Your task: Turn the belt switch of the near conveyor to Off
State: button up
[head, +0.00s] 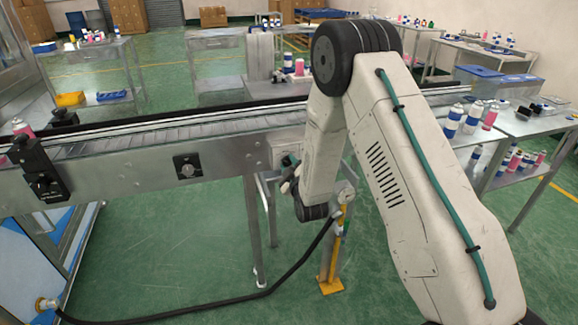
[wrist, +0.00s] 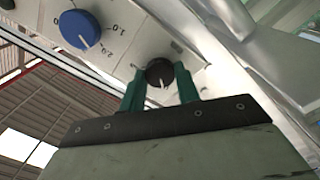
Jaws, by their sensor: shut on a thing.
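In the wrist view my gripper (wrist: 160,74) has its two green fingers shut on a round black knob, the belt switch (wrist: 160,72), on a pale panel (wrist: 118,38). The knob's white pointer mark points down in that picture, toward my gripper's body. No Off lettering is readable. In the head view my gripper (head: 289,163) reaches the pale box on the side of the near conveyor (head: 225,150). The knob is hidden there behind my arm and fingers.
A blue dial (wrist: 80,29) with a number scale sits beside the switch. A black plate with a round knob (head: 187,166) is farther left on the conveyor side. A yellow post (head: 336,250) and a black hose (head: 200,312) are below. Cans stand on the right-hand tables.

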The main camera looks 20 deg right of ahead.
jog(key=o, duration=1)
jog(key=shift+s, duration=3.9)
